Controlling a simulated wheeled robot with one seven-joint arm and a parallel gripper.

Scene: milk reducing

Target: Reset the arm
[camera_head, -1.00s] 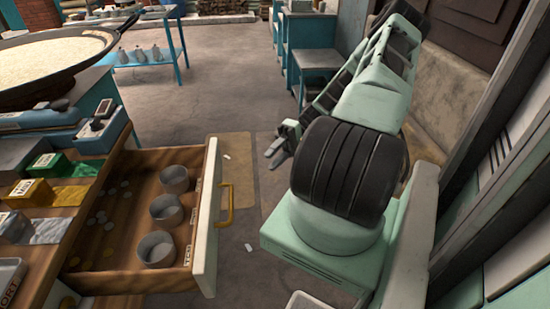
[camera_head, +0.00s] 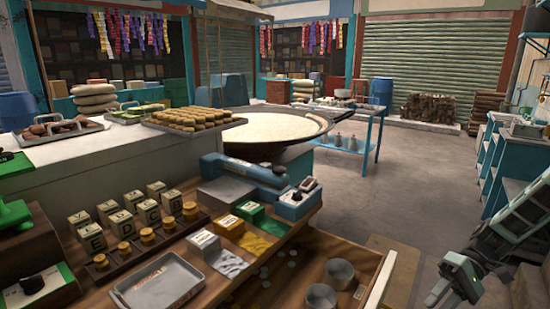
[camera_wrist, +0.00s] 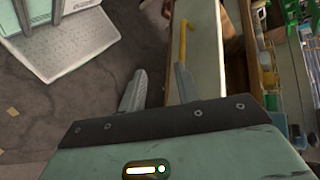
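My arm comes in at the lower right of the head view, and my gripper (camera_head: 437,296) is at its end, low and to the right of the open drawer. In the wrist view my gripper (camera_wrist: 160,90) shows two grey fingers standing apart with nothing between them. The drawer front (camera_head: 378,284) is pulled out from the wooden counter. In the wrist view the drawer front (camera_wrist: 205,60) with its yellow handle (camera_wrist: 183,42) lies just beyond the fingers; I see no contact.
The drawer holds round metal cups (camera_head: 340,272) and coins. On the counter are a metal tray (camera_head: 160,285), lettered blocks (camera_head: 172,202) and a blue device (camera_head: 250,175). A large pan (camera_head: 275,127) stands behind. The floor (camera_head: 420,185) right of the drawer is clear.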

